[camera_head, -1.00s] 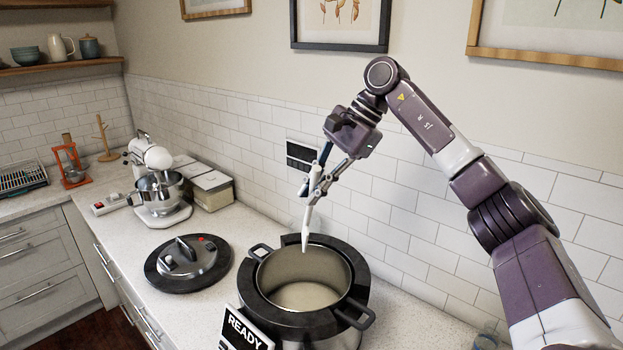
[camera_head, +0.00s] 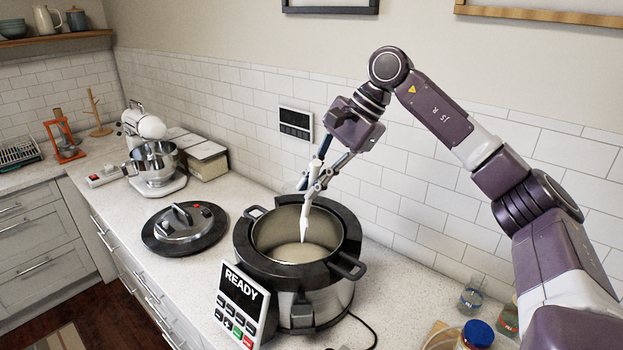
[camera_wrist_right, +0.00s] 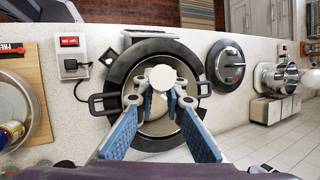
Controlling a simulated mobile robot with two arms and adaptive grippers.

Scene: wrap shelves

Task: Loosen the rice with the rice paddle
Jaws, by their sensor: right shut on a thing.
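The rice cooker (camera_head: 300,290) stands open on the counter with its black rim and side handles. Pale rice (camera_head: 300,253) covers the bottom of its inner pot. My right gripper (camera_head: 314,184) is above the pot, shut on the white rice paddle (camera_head: 305,222), which points steeply down. The paddle's tip is over or inside the pot mouth; I cannot tell whether it touches the rice. In the right wrist view the gripper (camera_wrist_right: 160,100) holds the paddle's round white end (camera_wrist_right: 162,78) over the cooker (camera_wrist_right: 120,75). My left gripper is not in view.
The round lid (camera_head: 185,229) lies left of the cooker. A READY panel (camera_head: 241,306) stands in front. A stand mixer (camera_head: 153,150) and boxes (camera_head: 205,160) are farther back. Glasses (camera_head: 471,296) and a blue-capped jar (camera_head: 478,334) stand at right. The tiled wall is close behind.

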